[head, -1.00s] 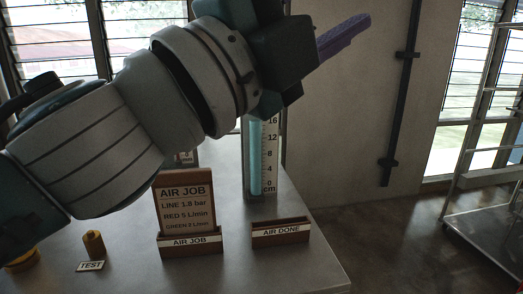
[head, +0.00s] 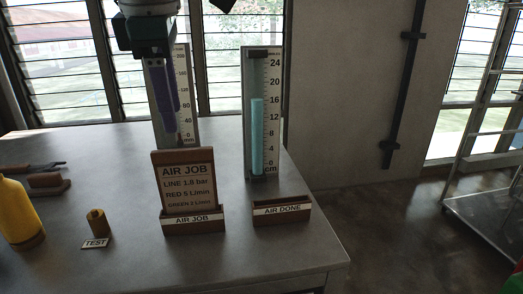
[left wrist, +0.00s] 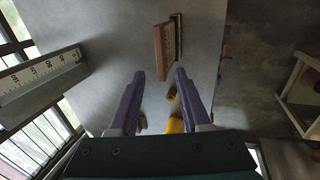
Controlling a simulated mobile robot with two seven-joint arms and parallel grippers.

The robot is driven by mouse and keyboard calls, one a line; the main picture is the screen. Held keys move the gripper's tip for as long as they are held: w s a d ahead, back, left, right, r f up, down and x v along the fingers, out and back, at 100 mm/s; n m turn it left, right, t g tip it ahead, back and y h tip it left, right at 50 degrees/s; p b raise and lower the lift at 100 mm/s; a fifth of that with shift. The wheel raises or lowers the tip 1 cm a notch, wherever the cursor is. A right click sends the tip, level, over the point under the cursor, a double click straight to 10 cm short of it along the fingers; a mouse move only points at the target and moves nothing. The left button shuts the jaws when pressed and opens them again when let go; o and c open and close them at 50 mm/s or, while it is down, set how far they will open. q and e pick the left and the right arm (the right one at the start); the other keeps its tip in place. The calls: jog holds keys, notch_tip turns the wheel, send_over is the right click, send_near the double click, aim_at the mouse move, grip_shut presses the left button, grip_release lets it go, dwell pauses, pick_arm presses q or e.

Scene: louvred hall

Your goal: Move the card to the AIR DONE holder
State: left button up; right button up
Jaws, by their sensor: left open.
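The card (head: 185,182), a brown plate lettered AIR JOB with flow values, stands upright in the AIR JOB holder (head: 205,225). It also shows in the left wrist view (left wrist: 163,52), beyond the fingertips. The AIR DONE holder (head: 282,212) stands to its right on the bench and looks empty. My left gripper (head: 172,131) has purple fingers pointing down, just above the card's top edge in the head view. In the left wrist view the fingers (left wrist: 160,72) are apart with nothing between them. My right gripper is not in view.
A tall gauge (head: 247,120) with a blue column stands behind the AIR DONE holder. Another gauge (head: 183,80) stands behind my left fingers. A yellow bottle (head: 17,212), a brass piece (head: 97,222) and a TEST label (head: 95,243) are at left. The bench front is clear.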

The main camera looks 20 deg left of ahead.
aim_at(181, 150)
pick_arm(q)
jog(key=b+x, duration=0.5)
jog(key=x, duration=0.3)
jog(key=shift+d, duration=0.15)
jog(key=shift+b+x, duration=0.85)
jog(key=shift+c, duration=0.4)
grip_shut()
jog(key=shift+w, duration=0.1)
